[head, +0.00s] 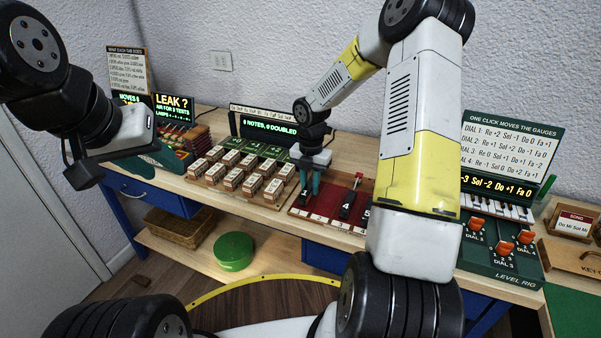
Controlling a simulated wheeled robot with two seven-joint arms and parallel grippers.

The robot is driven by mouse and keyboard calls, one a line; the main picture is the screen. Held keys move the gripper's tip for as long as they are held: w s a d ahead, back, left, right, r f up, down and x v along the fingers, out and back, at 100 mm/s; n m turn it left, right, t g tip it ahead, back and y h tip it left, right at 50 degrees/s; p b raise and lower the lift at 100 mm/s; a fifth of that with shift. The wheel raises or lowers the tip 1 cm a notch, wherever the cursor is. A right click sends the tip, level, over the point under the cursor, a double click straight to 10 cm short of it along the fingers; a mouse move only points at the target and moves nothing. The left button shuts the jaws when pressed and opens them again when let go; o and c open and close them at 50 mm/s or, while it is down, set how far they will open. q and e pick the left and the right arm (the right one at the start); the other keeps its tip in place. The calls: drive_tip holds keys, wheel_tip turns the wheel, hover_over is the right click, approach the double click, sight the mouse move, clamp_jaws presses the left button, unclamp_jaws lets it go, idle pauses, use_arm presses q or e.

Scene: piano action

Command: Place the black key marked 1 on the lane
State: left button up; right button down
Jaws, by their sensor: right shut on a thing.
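A red tray (325,217) sits at the middle of the bench with dark keys and white numerals on it. The black key marked 1 (305,197) is at the left of this tray, just below my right gripper (313,186). My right gripper is shut on it, with its teal fingers pointing down; the fingers hide part of the key. Another black key (347,205), with a 4 by it, stands to the right. I cannot tell which strip is the lane. My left gripper (85,177) hangs at the far left, away from the tray; its jaw opening is unclear.
Wooden blocks (232,178) stand left of the tray, with green tiles (250,148) behind them. A level rig (500,245) with orange levers is at the right. A green round box (234,250) and a wicker basket (180,226) are on the lower shelf. My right arm hides the tray's right end.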

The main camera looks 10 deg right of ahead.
drive_tip(key=shift+f, duration=0.3)
drive_tip(key=c, duration=1.2)
unclamp_jaws()
drive_tip(key=shift+c, duration=0.2)
